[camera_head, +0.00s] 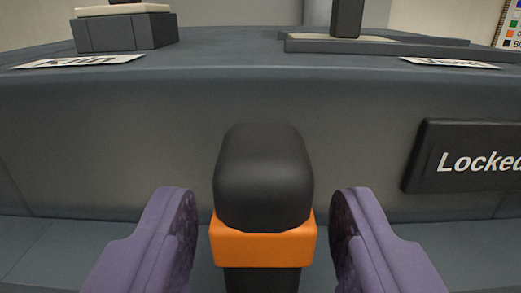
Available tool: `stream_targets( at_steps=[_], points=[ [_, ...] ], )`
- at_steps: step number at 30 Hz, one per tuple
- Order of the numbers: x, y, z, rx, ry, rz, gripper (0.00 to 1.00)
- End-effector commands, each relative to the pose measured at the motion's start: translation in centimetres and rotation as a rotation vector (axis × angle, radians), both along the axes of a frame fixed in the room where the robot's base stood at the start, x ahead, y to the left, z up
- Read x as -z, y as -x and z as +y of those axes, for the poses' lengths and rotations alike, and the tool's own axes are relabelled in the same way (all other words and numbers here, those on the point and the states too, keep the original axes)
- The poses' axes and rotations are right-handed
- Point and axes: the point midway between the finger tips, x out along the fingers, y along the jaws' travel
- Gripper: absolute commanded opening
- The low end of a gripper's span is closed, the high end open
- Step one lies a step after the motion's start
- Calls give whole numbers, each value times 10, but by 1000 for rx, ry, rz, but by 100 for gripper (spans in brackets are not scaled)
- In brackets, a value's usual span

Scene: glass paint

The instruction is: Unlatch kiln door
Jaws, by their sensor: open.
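A dark, rounded latch handle (263,175) with an orange band (263,246) stands upright in the middle of the camera view, in front of the grey kiln front (130,140). My gripper (262,225) is open, with one purple finger on each side of the handle at the height of the band. Gaps show between the fingers and the handle. A black sign (465,158) on the kiln front at the right reads "Locked" and is cut off by the picture edge. The lower end of the handle is out of view.
On the grey top surface, a block with a pale slab (122,28) stands at back left. A flat plate with a dark post (347,18) is at back right. Labels lie near the front edge, the left one (78,61) reading "Kiln". A colour chart (508,30) shows at far right.

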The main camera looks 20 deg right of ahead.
Motion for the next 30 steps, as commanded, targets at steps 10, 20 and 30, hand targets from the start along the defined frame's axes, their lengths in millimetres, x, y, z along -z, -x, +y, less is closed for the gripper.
stream_targets(
  at_steps=[10,20,30],
  points=[
    [-1,-30,-8,-1,-1,0,51],
    [-1,-30,-8,-1,0,0,14],
    [0,-31,-8,-1,-8,-3,0]
  ],
)
